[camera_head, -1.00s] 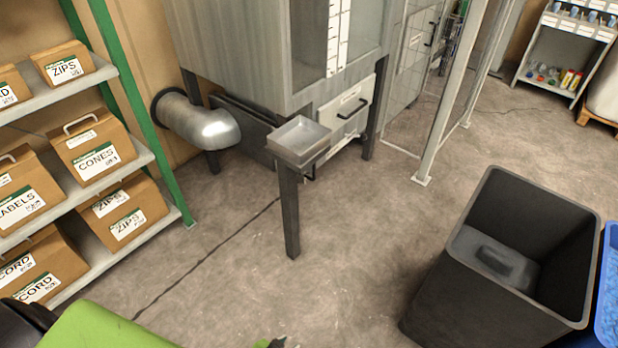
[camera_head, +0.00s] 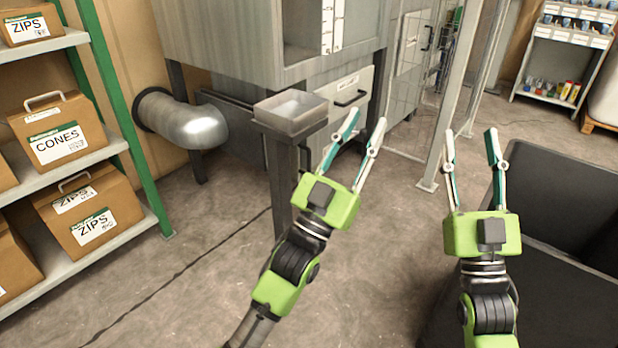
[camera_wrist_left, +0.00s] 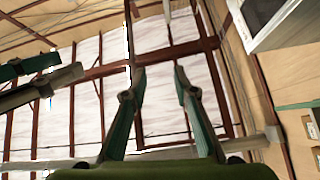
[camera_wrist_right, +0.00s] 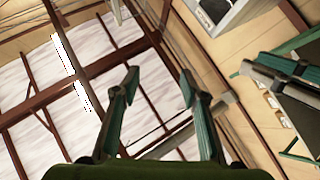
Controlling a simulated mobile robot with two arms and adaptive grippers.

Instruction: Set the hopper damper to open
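The hopper (camera_head: 225,45) is a large grey metal cabinet on dark legs at the top middle of the head view. A pale panel (camera_head: 338,88) with a label and a black bar handle (camera_head: 350,98) sits low on its front; I cannot tell whether this is the damper, or its setting. My left gripper (camera_head: 366,118) is open and empty, raised, with its fingertips appearing just below the panel in the picture. My right gripper (camera_head: 470,134) is open and empty, to the right, apart from the hopper. Both wrist views look up at the ceiling and show spread fingers.
A square metal tray (camera_head: 290,112) on a post stands before the hopper. A silver duct (camera_head: 185,120) is behind left. A shelf (camera_head: 75,255) with cardboard boxes is at left. A large dark bin (camera_head: 565,185) is at right. Floor between shelf and post is clear.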

